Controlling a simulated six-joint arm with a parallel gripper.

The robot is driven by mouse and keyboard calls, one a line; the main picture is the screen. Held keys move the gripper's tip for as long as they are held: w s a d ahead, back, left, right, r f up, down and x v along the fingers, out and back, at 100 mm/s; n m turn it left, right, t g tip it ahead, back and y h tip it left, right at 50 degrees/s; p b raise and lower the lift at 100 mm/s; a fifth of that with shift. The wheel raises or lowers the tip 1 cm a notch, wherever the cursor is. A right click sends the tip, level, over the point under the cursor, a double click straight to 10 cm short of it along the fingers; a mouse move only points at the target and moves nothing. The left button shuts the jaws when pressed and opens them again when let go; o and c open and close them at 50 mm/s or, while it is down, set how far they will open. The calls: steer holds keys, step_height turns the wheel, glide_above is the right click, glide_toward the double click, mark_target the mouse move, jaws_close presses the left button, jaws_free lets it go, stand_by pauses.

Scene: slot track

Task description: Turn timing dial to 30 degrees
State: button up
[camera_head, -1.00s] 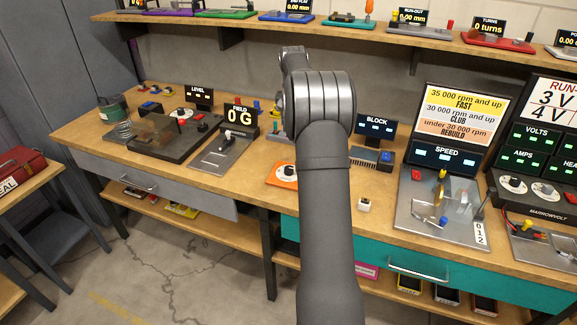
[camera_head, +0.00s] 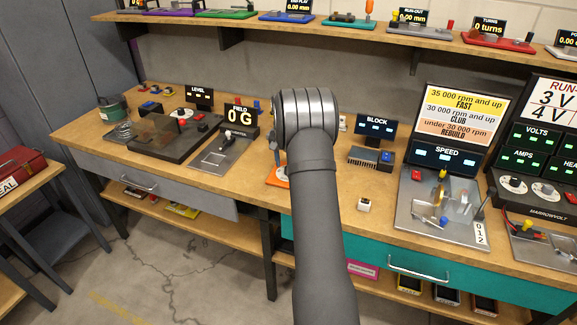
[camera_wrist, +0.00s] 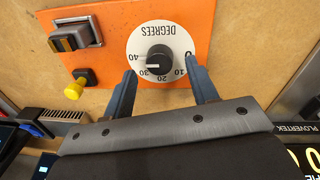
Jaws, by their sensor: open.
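The timing dial is a black round knob (camera_wrist: 158,58) on a white disc marked DEGREES (camera_wrist: 158,35), with numbers from 0 to 40. A white line on the knob points left, seemingly between the 30 and 40 marks. The disc sits on an orange plate (camera_wrist: 215,22), whose edge also shows in the head view (camera_head: 277,180). My gripper (camera_wrist: 160,63) is open, with one blue-grey finger on each side of the knob. I cannot tell whether the fingers touch it. In the head view my arm hides the dial and most of the gripper.
In the wrist view, a switch block (camera_wrist: 76,38) and a yellow button (camera_wrist: 74,90) stand left of the dial. On the bench, the FIELD display (camera_head: 241,115) is to the left, and the BLOCK display (camera_head: 376,126) and a small white cube (camera_head: 364,205) are to the right.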

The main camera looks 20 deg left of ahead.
steer(key=shift+d+f, duration=0.1)
steer(key=shift+f, duration=1.2)
steer(key=c, duration=1)
steer(key=shift+o, duration=0.2)
steer(key=shift+n, duration=0.4)
steer(key=n, duration=0.3)
steer(key=shift+r+n, duration=0.1)
steer(key=shift+n, duration=0.2)
steer(key=n, duration=0.4)
steer(key=shift+n+t, duration=0.3)
